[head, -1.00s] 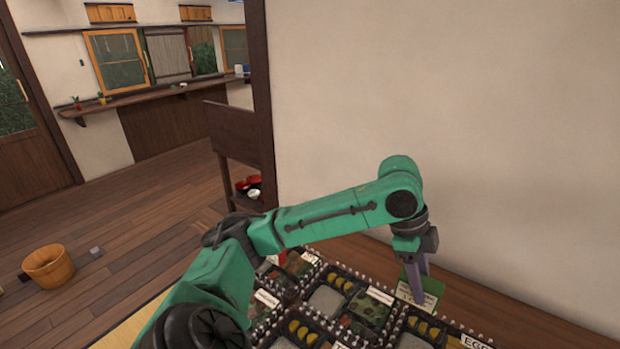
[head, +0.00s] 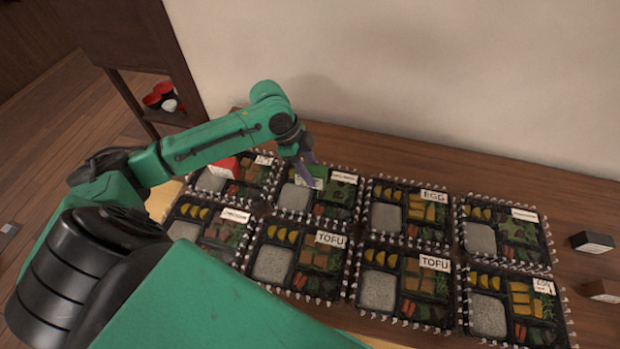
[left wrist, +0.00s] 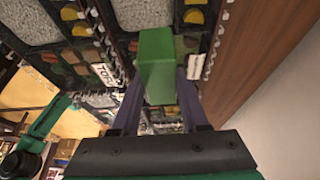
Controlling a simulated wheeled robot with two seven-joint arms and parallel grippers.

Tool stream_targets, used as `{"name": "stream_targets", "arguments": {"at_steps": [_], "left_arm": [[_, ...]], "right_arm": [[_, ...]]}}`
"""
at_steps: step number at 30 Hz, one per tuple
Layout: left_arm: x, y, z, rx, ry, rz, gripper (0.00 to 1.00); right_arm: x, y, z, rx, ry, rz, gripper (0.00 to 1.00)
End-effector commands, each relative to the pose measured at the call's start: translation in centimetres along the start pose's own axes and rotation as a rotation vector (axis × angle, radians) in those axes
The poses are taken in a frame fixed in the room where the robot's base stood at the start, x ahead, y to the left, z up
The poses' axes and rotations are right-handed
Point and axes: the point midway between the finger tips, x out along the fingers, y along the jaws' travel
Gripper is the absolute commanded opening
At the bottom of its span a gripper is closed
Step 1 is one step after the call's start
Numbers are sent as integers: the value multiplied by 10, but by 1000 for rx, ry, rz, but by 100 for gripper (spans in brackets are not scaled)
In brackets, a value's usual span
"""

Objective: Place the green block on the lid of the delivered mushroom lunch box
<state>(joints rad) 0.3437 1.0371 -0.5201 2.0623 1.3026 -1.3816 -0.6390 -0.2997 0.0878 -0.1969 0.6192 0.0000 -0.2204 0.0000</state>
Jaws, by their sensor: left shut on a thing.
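In the left wrist view the green block (left wrist: 157,62) stands between both fingers of the left gripper (left wrist: 160,85). I cannot tell whether the block touches the lid. This box's label (head: 343,177) is too small to read surely. Similar long labels show on a front-left box (head: 235,215) and the back-right box (head: 525,214). Nothing marks which mushroom box is the delivered one. My right gripper is out of view.
Several lunch boxes stand close together in two rows on a wooden counter (head: 400,158), some labelled TOFU or EGG. A wall (head: 420,70) rises behind the counter.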

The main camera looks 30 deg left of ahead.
Motion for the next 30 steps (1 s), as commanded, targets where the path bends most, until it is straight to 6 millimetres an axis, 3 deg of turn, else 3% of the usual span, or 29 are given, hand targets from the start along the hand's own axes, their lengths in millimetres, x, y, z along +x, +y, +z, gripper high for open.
{"name": "stream_targets", "arguments": {"at_steps": [7, 17, 18, 20, 30], "left_arm": [[39, 0, 16, -2, 1, 1, 0], [44, 0, 18, 0, 0, 0, 0], [44, 0, 18, 0, 0, 0, 56], [44, 0, 18, 0, 0, 0, 74], [41, 0, 17, 0, 0, -1, 74]], "right_arm": [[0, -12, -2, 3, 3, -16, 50], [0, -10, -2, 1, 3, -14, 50], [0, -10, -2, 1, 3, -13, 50], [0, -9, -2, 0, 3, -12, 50], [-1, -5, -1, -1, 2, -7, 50]]}}
